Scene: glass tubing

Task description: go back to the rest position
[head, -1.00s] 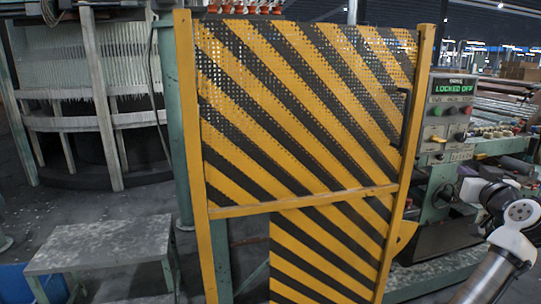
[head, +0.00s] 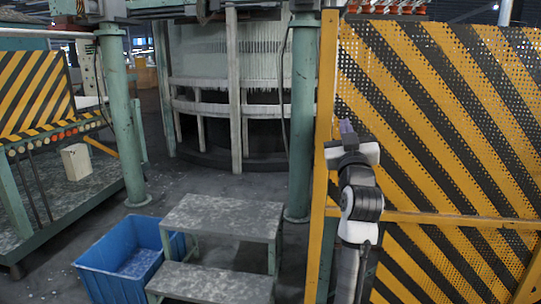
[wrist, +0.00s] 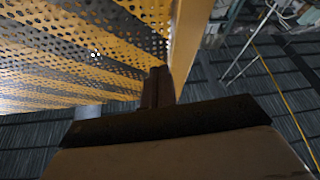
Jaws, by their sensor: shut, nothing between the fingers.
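I cannot tell the exact gap between gripper and panel.
A grey two-step stool (head: 225,217) and a blue bin (head: 120,265) with pale fragments stand on the floor, left of my arm. Green posts (head: 122,120) and a striped machine guard (head: 35,90) are further left. Some floor behind the bin is clear.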

